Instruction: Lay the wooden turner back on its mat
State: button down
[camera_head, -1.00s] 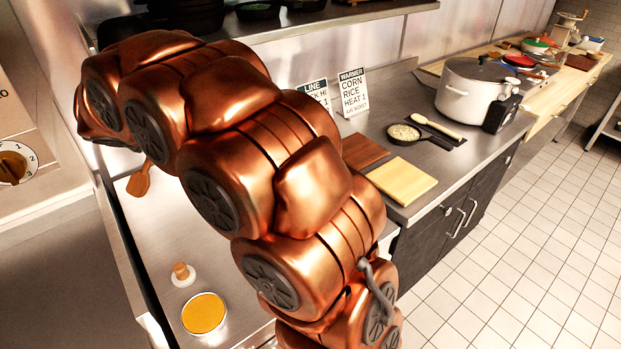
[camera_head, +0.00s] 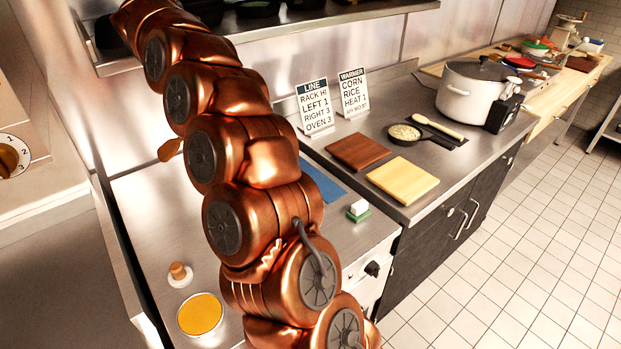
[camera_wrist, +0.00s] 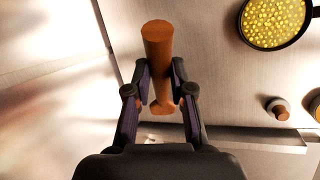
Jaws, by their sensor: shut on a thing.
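The wooden turner (camera_wrist: 158,45) is between the fingers of my gripper (camera_wrist: 162,85) in the wrist view. The gripper is shut on it, with its thick round end towards the top of the picture. In the head view a brown wooden end of the turner (camera_head: 170,149) shows at the left edge of my arm; my arm hides the rest of it and the gripper. A flat blue mat (camera_head: 322,182) lies on the steel counter just right of my arm, partly hidden by it. I see nothing on its visible part.
A white and green block (camera_head: 358,210) stands near the counter's front edge. A wooden-knobbed item (camera_head: 180,274) and a round yellow-filled container (camera_head: 200,314) are at lower left. Brown (camera_head: 358,151) and pale (camera_head: 402,180) boards lie to the right. Two signs stand behind.

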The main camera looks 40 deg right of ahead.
jog(key=s+d+f+m+g+y+b, duration=0.1)
jog(key=s+d+f+m+y, duration=0.15)
jog(key=d+m, duration=0.45)
jog(key=m+t+y+b, duration=0.2)
jog(key=m+b, duration=0.1)
jog(key=m, duration=0.5)
send_over(322, 185)
jog(key=s, duration=0.2)
notch_tip(322, 185, down, 14)
jog(key=r, duration=0.1)
jog(key=shift+h, duration=0.25)
jog(key=f+p, duration=0.2)
jog(key=f, duration=0.7)
jog(key=shift+w+f+p, duration=0.15)
jog(key=shift+w+p, duration=0.05)
jog(key=shift+p, duration=0.2)
jog(key=shift+a+f, duration=0.1)
jog(key=shift+f, duration=0.25)
jog(key=shift+f, duration=0.15)
jog(key=c, duration=1)
grip_release()
